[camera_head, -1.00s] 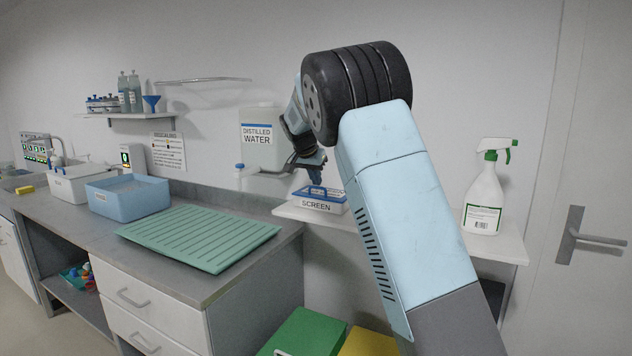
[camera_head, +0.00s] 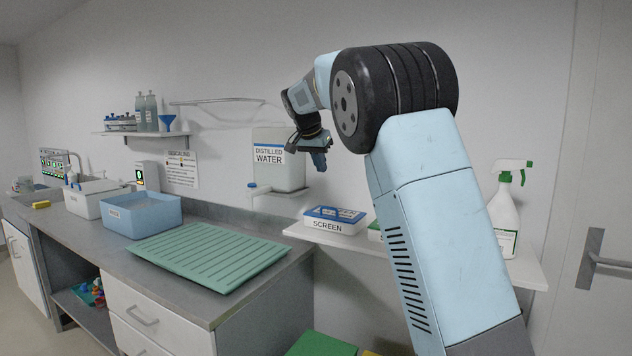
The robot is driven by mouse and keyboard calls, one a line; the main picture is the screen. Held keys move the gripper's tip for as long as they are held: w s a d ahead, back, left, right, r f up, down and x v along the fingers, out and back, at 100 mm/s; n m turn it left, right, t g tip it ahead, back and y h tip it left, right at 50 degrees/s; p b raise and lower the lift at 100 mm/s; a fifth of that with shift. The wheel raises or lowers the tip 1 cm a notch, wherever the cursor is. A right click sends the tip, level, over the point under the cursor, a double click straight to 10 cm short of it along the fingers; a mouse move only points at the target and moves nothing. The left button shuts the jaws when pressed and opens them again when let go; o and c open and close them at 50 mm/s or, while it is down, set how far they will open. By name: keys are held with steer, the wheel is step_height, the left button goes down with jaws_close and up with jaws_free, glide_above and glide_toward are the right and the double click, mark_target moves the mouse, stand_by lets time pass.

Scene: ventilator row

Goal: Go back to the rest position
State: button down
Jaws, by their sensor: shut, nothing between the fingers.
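My gripper (camera_head: 319,162) is shut and empty. It points down in the air, in front of the wall and just right of the distilled water tank (camera_head: 280,160). It is above the white box marked SCREEN (camera_head: 327,226) and apart from it. My arm fills the right middle of the view and hides part of the wall shelf.
The white wall shelf (camera_head: 300,233) bears the SCREEN box and a spray bottle (camera_head: 506,215), partly behind my arm. On the counter at left are a green ribbed mat (camera_head: 210,248), a blue basin (camera_head: 140,214) and a white box (camera_head: 92,199). A green bin (camera_head: 320,345) stands below.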

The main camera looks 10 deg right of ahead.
steer(key=s+d+n+y, duration=0.2)
steer(key=s+d, duration=0.3)
steer(key=s, duration=0.6)
steer(key=s+d+n+y, duration=0.1)
steer(key=s+d, duration=0.5)
steer(key=s, duration=0.6)
steer(key=s+f+n, duration=0.2)
steer(key=s+f, duration=0.4)
steer(key=s, duration=0.6)
steer(key=s+f+n, duration=0.2)
steer(key=s+f, duration=0.4)
steer(key=s, duration=0.7)
steer(key=shift+s+a+t+y, duration=0.2)
steer(key=shift+a+t+y, duration=0.1)
steer(key=shift+a+t, duration=0.1)
